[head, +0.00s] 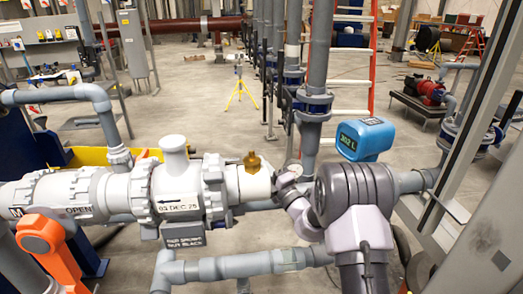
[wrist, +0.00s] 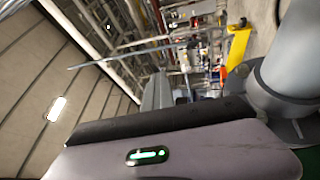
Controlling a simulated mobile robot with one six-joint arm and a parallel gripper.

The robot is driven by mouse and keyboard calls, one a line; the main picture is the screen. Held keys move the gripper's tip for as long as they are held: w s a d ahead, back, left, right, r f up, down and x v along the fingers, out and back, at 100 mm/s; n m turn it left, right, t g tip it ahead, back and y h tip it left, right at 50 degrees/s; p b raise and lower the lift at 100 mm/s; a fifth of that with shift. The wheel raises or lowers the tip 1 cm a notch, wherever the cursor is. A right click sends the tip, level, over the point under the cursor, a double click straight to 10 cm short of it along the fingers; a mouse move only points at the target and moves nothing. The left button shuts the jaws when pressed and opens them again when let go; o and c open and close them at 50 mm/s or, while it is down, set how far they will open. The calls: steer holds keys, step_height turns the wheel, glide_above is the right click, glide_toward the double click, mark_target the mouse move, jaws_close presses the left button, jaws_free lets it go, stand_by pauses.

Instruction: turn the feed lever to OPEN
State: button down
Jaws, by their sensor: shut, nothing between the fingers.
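An orange lever (head: 48,245), which looks like the feed lever, is at the lower left of the head view. It slants down and right from its rounded hub, and its lower end reaches the bottom of the picture. The word OPEN shows on the white valve body (head: 105,190) just above and right of it. My gripper (wrist: 158,82) shows in the wrist view as a grey shape beyond my wrist housing; it is shut and empty. In the head view my folded arm is right of centre, far right of the lever, and hides the fingers. The lever is not visible in the wrist view.
A brass fitting (head: 252,162) stands on the white pipe, left of my arm. A blue display unit (head: 365,138) is just behind the arm. A lower grey pipe (head: 250,265) crosses in front. A large grey pipe (wrist: 298,55) is close at the wrist view's right.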

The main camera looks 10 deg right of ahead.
steer(key=w+p, duration=0.1)
steer(key=w, duration=0.5)
steer(key=shift+d, duration=0.4)
steer(key=c, duration=1)
jaws_free()
steer(key=v, duration=0.9)
steer(key=shift+f, duration=0.1)
